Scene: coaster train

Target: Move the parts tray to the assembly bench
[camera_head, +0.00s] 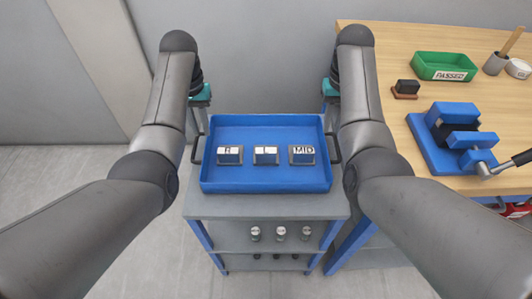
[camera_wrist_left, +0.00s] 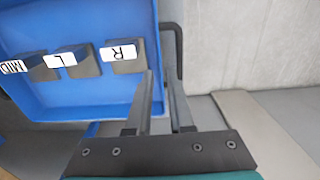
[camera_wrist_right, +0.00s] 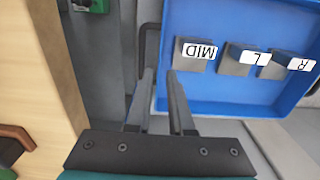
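The blue parts tray (camera_head: 265,182) sits level on a grey cart (camera_head: 268,206). It holds three grey blocks labelled R (camera_head: 229,155), L (camera_head: 265,155) and MID (camera_head: 302,155). My left gripper (camera_wrist_left: 161,74) is at the tray's left side, by its dark handle (camera_wrist_left: 179,45), its fingers apart. My right gripper (camera_wrist_right: 160,72) is at the right side, by the other handle (camera_wrist_right: 142,45), also with fingers apart. I cannot tell whether either handle lies between the fingers. The assembly bench (camera_head: 400,32) has a wooden top and stands right of the cart.
On the bench are a green bin marked PASSED (camera_head: 445,67), a blue fixture with a lever (camera_head: 450,138), a small dark block (camera_head: 406,88) and a cup (camera_head: 496,63). Metal parts (camera_head: 279,233) stand on the cart's lower shelf. A grey wall is behind; floor is clear at left.

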